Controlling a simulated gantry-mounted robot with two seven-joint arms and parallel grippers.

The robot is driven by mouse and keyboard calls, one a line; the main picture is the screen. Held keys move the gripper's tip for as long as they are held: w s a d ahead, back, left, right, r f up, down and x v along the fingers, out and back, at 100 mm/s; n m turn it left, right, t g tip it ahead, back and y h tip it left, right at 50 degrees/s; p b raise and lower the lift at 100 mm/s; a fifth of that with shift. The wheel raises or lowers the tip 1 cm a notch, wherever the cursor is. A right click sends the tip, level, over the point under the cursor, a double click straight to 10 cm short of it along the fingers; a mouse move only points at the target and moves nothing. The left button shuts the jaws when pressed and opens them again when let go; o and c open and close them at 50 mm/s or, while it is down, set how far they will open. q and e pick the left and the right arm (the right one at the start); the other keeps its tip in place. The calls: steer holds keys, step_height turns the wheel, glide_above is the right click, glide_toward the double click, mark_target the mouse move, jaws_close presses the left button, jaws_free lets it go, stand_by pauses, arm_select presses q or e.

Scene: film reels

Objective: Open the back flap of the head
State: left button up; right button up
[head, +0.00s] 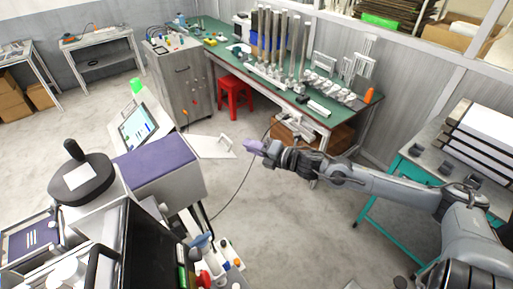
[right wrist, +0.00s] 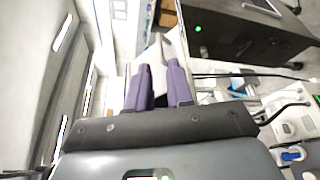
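The head appears to be the box-shaped unit with a purple top (head: 158,174), left of centre in the head view. A white flap (head: 204,147) sticks out from its far right side, with a small handle near its outer end. My right gripper (head: 250,147) is just right of that outer end, its purple fingers pointing at it. In the right wrist view its two fingers (right wrist: 162,88) are apart, with a pale panel and a grey handle-like part (right wrist: 178,44) just beyond the tips. I cannot tell whether they touch. My left gripper is not in view.
A tilted touchscreen (head: 138,127) stands behind the unit. A green-topped workbench (head: 226,56) with a red stool (head: 235,97) is at the back. A teal-framed table (head: 408,178) stands right. A dark cable crosses the floor below the flap. Open floor lies in the middle.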

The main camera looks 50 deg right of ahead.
steer(key=shift+s+d+r, duration=0.1)
steer(key=shift+s, duration=0.55)
